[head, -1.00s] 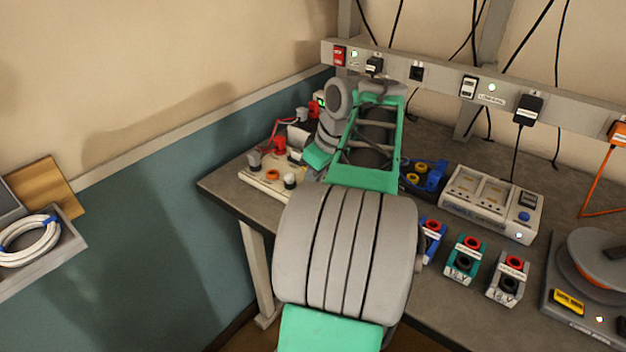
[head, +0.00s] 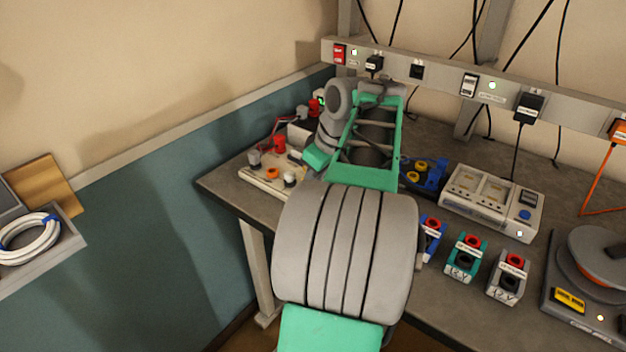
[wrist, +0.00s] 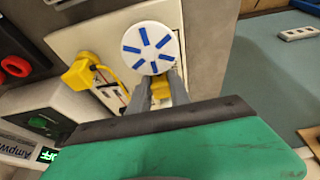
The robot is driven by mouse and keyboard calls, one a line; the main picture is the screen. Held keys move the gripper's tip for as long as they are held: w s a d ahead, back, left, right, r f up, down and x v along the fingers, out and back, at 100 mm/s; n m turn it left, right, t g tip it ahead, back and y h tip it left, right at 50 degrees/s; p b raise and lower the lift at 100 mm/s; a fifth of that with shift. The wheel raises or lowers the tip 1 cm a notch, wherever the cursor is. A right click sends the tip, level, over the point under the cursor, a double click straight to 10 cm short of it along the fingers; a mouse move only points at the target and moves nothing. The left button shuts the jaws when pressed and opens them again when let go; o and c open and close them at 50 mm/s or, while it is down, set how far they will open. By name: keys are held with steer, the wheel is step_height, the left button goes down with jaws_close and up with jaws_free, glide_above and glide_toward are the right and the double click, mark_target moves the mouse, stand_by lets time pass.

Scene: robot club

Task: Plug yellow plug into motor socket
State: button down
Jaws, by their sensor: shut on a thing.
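In the wrist view my gripper (wrist: 160,92) is shut on a yellow plug (wrist: 159,82), which shows between its two grey fingers. A white disc with blue bars (wrist: 150,47) hides part of the plug and whatever lies beyond it. A second yellow piece (wrist: 80,71) with a yellow lead sits at the left of the pale board (wrist: 68,42). The motor socket cannot be made out, and I cannot tell whether the held plug touches it. In the head view my arm hides the gripper and plug; the pale board (head: 256,181) shows at the bench's left corner.
In the wrist view a box with a green display (wrist: 42,124) stands at left, near red sockets (wrist: 14,68). In the head view a bench supply (head: 490,203), terminal blocks (head: 466,258) and a turntable (head: 595,262) stand to the right. A power rail (head: 440,76) runs behind.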

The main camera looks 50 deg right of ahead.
steer(key=shift+f, duration=0.15)
steer(key=c, duration=1.1)
jaws_free()
